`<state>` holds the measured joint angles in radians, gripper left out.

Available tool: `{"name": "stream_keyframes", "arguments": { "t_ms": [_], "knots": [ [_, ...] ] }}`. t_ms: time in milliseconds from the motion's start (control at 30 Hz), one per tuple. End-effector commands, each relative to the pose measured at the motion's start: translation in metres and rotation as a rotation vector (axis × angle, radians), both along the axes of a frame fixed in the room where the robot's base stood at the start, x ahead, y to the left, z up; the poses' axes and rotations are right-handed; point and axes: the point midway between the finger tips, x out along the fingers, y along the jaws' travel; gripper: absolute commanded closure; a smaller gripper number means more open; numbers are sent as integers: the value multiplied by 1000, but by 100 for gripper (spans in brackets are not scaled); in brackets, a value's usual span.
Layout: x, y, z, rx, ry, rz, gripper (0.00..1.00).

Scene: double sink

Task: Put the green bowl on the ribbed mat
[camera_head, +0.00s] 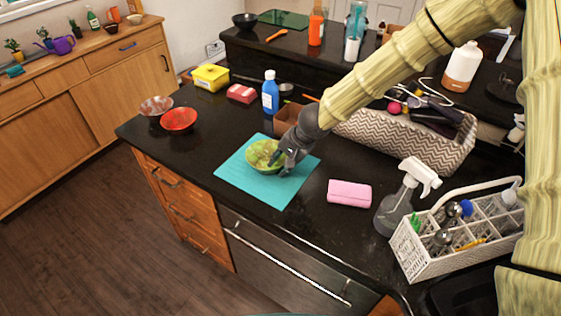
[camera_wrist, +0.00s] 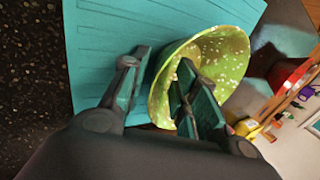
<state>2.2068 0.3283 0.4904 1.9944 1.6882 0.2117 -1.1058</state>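The green speckled bowl (camera_head: 257,152) is over the turquoise ribbed mat (camera_head: 288,192) and appears to rest on it, upright. My gripper (camera_head: 284,160) is at the bowl's right side, low over the mat. In the wrist view my gripper (camera_wrist: 162,72) is open, with one finger inside the bowl (camera_wrist: 226,52) and the other outside it. The bowl's wall passes between the fingers with a visible gap. The ribbed mat (camera_wrist: 95,45) shows beside and behind the outer finger. The fingers hide part of the bowl, and its underside is hidden.
Two bowls, a red one (camera_head: 179,119) and a patterned one (camera_head: 156,105), stand left of the mat. A blue bottle (camera_head: 270,93) stands behind it. A pink sponge (camera_head: 349,194), a spray bottle (camera_head: 393,208) and a white caddy (camera_head: 412,262) are to the right. Bare counter surrounds the mat.

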Motion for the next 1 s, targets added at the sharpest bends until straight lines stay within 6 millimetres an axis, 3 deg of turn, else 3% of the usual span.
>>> {"name": "stream_keyframes", "arguments": {
  "t_ms": [367, 1000],
  "knots": [
    [-2, -4, 9, 2, 0, -3, 71],
    [-23, -32, 82, 3, -1, -2, 71]
  ]
}}
